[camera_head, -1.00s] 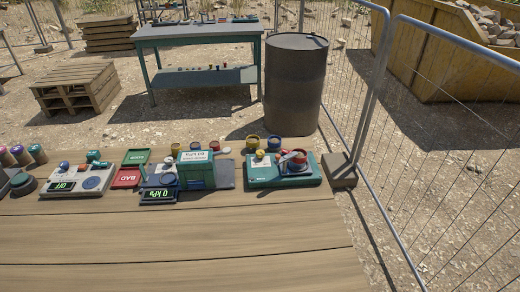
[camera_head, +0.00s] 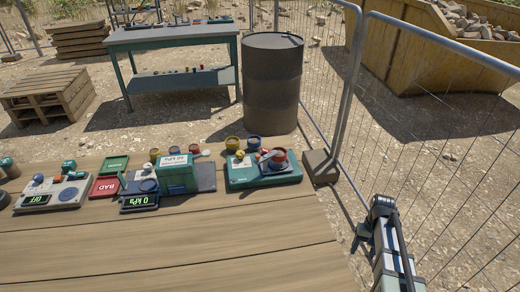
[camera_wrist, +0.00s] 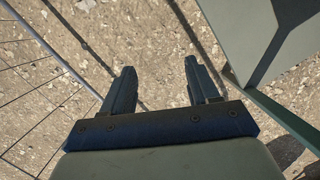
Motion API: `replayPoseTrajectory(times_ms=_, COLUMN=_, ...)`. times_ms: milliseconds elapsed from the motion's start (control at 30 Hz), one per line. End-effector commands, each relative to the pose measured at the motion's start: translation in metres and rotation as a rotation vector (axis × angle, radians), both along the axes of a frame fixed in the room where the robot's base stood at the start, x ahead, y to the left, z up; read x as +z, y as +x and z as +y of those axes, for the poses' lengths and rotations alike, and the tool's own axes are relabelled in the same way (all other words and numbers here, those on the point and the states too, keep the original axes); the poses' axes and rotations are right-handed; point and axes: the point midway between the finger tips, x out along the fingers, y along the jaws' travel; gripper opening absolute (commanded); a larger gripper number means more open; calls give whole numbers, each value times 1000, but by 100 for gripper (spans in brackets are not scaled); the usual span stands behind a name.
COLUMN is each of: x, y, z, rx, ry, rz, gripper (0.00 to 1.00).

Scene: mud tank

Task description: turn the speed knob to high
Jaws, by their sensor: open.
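In the head view a pale device (camera_head: 53,191) with a lit "OFF" display stands at the left of the wooden table. It has a large blue-grey dial (camera_head: 68,194), a small blue knob (camera_head: 38,178) and a teal knob (camera_head: 69,165) behind. No speed label is readable, so I cannot tell which is the speed knob. My gripper (camera_wrist: 160,84) is open and empty in the wrist view, over gravel ground. In the head view my arm stands at the lower right, beyond the table's right edge and far from the device.
The wooden table (camera_head: 190,250) is clear in front. A "0 kPa" device (camera_head: 140,202), a red "BAD" tray (camera_head: 105,187), a green tray (camera_head: 115,163), a green box (camera_head: 176,175) and a teal unit (camera_head: 262,175) line its back. A wire fence (camera_head: 440,150) stands at right.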

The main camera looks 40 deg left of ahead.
Motion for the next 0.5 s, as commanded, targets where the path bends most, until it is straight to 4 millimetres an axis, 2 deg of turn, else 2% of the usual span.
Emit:
replayPoseTrajectory(times_ms=33, x=16, y=13, z=12, rx=14, ry=7, rz=-15, gripper=60)
replayPoseTrajectory(times_ms=200, x=69, y=40, z=48, rx=61, ry=27, rz=-54, gripper=60)
replayPoseTrajectory(times_ms=367, x=122, y=59, z=85, rx=113, ry=48, rz=-89, gripper=60)
replayPoseTrajectory(times_ms=500, x=173, y=71, z=121, rx=169, ry=68, rz=-121, gripper=60)
